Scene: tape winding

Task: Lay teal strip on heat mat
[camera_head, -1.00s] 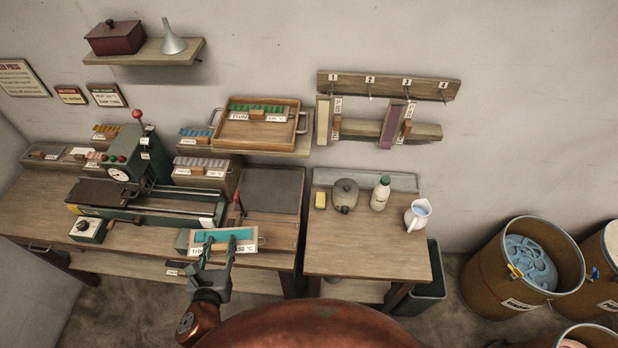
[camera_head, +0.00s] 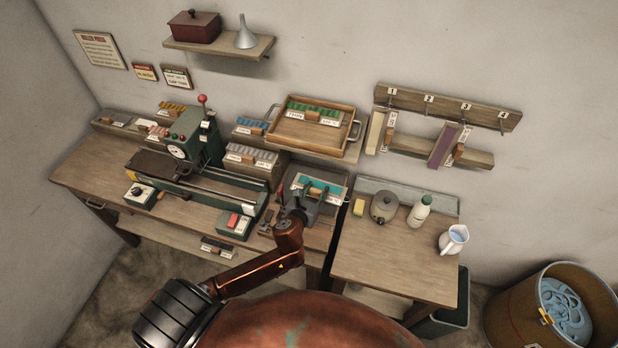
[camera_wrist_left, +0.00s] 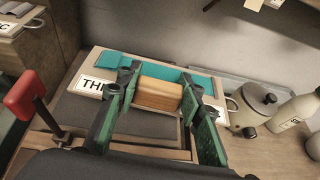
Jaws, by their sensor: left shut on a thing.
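The teal strip (camera_head: 318,187) lies along a pale wooden holder with a white label and a wooden block handle (camera_wrist_left: 160,93). It also shows in the left wrist view (camera_wrist_left: 116,64). My left gripper (camera_head: 308,194) is shut on the block, one green finger on each side. The dark heat mat (camera_wrist_left: 88,106) is beneath the holder on the bench; my gripper and the holder hide much of it. I cannot tell whether the holder touches the mat. My right gripper is not in view.
A green press (camera_head: 195,150) stands left of the mat. A red-handled lever (camera_wrist_left: 25,95) is close to the gripper's left. A wooden tray (camera_head: 315,133) sits behind. A kettle-like pot (camera_head: 384,206), bottle (camera_head: 419,211) and jug (camera_head: 453,240) stand on the right table.

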